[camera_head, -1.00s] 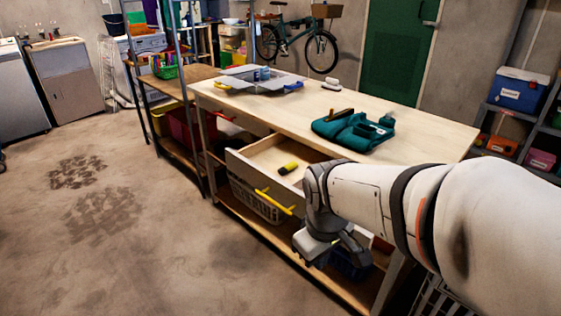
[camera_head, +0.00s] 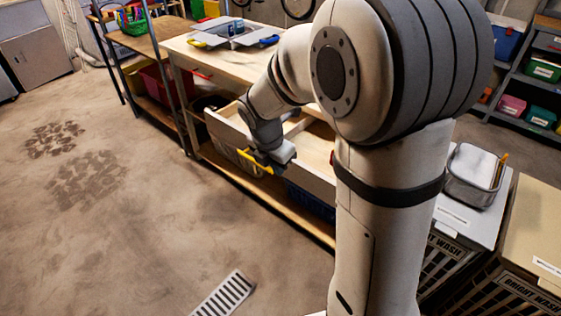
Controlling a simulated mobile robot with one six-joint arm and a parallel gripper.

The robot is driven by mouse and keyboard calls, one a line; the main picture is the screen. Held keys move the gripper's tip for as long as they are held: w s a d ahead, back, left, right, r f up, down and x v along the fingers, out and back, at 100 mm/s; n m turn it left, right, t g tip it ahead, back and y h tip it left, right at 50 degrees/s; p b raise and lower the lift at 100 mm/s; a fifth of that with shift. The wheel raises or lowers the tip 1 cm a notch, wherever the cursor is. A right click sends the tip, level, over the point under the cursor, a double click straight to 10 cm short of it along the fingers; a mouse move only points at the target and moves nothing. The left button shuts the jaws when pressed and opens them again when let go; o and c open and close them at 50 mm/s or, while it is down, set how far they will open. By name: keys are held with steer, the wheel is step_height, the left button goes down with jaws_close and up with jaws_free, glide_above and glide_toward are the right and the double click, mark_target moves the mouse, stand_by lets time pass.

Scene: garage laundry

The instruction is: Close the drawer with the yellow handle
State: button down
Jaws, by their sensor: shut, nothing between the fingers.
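The pale wooden drawer (camera_head: 226,131) under the workbench stands pulled out, and part of its inside shows. Its yellow handle (camera_head: 249,162) is on the front face, partly hidden by my gripper. My gripper (camera_head: 279,160) is at the drawer front, right by the handle. It is shut and holds nothing. I cannot tell whether it touches the handle or the front. My arm hides the right side of the drawer and much of the bench top.
A red handle (camera_head: 202,75) marks another drawer to the left. Baskets sit on the lower shelf. Hampers and a grey pouch (camera_head: 474,174) stand at right. The concrete floor in front is clear, with a floor grate (camera_head: 224,295).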

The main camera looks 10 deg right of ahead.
mark_target(292, 171)
steer(key=w+d+f, duration=0.1)
steer(key=f, duration=0.1)
steer(key=d+f, duration=0.1)
steer(key=f, duration=0.1)
steer(key=w+d+f+b, duration=0.1)
steer(key=f, duration=0.1)
steer(key=shift+w+d+f, duration=0.3)
steer(key=shift+w+d, duration=0.05)
steer(key=shift+d, duration=0.05)
steer(key=shift+w+d, duration=0.3)
steer(key=shift+d, duration=0.05)
steer(key=shift+d, duration=0.2)
steer(key=shift+w+a+r, duration=0.1)
steer(key=shift+w+a, duration=0.05)
